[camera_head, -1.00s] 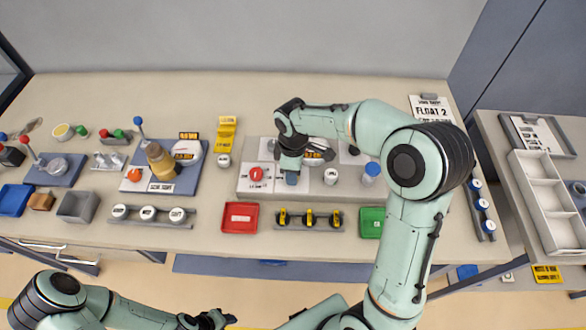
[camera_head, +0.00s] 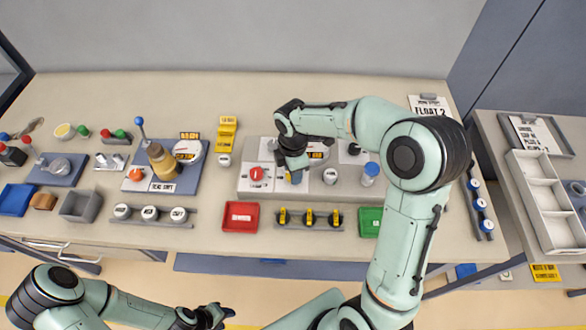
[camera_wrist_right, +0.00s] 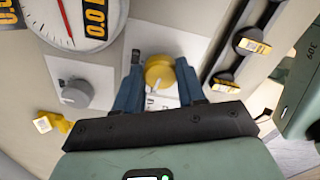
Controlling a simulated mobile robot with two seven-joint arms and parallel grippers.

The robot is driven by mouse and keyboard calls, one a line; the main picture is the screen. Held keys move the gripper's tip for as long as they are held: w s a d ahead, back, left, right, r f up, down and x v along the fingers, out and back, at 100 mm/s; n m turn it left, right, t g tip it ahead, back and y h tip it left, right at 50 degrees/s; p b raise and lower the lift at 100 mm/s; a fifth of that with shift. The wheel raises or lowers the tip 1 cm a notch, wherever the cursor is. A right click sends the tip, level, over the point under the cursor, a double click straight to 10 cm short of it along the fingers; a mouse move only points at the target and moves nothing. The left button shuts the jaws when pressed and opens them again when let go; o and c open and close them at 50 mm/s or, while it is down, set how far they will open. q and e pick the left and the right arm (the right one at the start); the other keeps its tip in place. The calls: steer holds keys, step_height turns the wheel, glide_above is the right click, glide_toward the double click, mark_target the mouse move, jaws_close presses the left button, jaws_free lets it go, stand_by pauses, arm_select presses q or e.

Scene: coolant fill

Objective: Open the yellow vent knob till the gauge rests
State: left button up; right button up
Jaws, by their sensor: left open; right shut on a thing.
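The yellow vent knob (camera_wrist_right: 160,73) sits between the two blue fingers of my right gripper (camera_wrist_right: 157,88), which is shut on it, in the right wrist view. A white mark shows on the knob's lower edge. In the head view my right gripper (camera_head: 295,178) reaches down onto the grey panel (camera_head: 248,187) and mostly hides the knob. The gauge (camera_wrist_right: 72,18) is a white dial with a red needle, cut off by the top edge in the wrist view. In the head view the gauge (camera_head: 319,152) is partly hidden by my arm. My left gripper (camera_head: 222,313) is open and empty, low in front of the bench.
A grey knob (camera_wrist_right: 75,93) is left of the yellow one. A red tray (camera_head: 240,216), a rail of yellow-handled pieces (camera_head: 309,217) and a green tray (camera_head: 370,221) stand in front.

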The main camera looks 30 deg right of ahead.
steer(key=shift+w+r, duration=0.1)
steer(key=o, duration=1.1)
steer(key=shift+c, duration=0.2)
arm_select(q)
steer(key=shift+w+r+p, duration=0.5)
steer(key=shift+w+r, duration=0.25)
steer(key=shift+w, duration=0.1)
arm_select(e)
step_height(320, 180, up, 13)
steer(key=shift+r, duration=0.15)
